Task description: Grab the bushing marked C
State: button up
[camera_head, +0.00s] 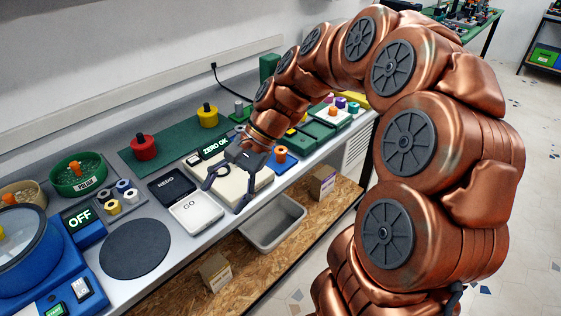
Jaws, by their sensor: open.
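Several small ring-shaped bushings (113,206) stand in a cluster on a dark pad on the bench at the left, in yellow, grey and bluish tones. No letter is readable on them at this size, so I cannot tell which is marked C. My gripper (224,197) is open and empty, its dark fingers spread above a cream-coloured flat device (262,178). The bushing cluster is well to the left of my gripper and apart from it.
A dark round pad (135,248) and a blue machine (28,258) are at the left. A green bowl (80,178) and red weight (143,147) stand behind. A grey bin (272,222) sits below.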

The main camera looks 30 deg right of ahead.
aim_at(283, 150)
jog(key=w+d+f+m+t+y+b, duration=0.1)
jog(key=w+d+m, duration=0.2)
jog(key=d, duration=0.2)
jog(key=w+d+f+m+t+y+b, duration=0.1)
jog(key=w+d+f+m+t, duration=0.1)
jog(key=w+d, duration=0.2)
jog(key=w+d+f+m+t+y+b, duration=0.1)
jog(key=w+d+m, duration=0.2)
jog(key=d, duration=0.2)
jog(key=shift+w+d+f+m+t+b, duration=0.15)
jog(key=shift+w+d+m+t+b, duration=0.15)
jog(key=shift+w+d+t+b, duration=0.1)
jog(key=d+f+m+t, duration=0.1)
jog(key=d+m, duration=0.1)
jog(key=d, duration=0.3)
jog(key=w+d+f+m+t+b, duration=0.1)
jog(key=d+f+m+t, duration=0.1)
jog(key=d, duration=0.3)
jog(key=d+f+m+t+b, duration=0.1)
jog(key=d+f+m, duration=0.1)
jog(key=d, duration=0.3)
jog(key=shift+w+d+f+m+t+h, duration=0.1)
jog(key=shift+w+d+m+t+h, duration=0.15)
jog(key=shift+d+m+t+h, duration=0.2)
jog(key=shift+w+a+f, duration=0.1)
jog(key=shift+w, duration=0.05)
jog(key=shift+r+x, duration=0.2)
jog(key=shift+x, duration=3.5)
jog(key=shift+a, duration=0.15)
jog(key=c, duration=1)
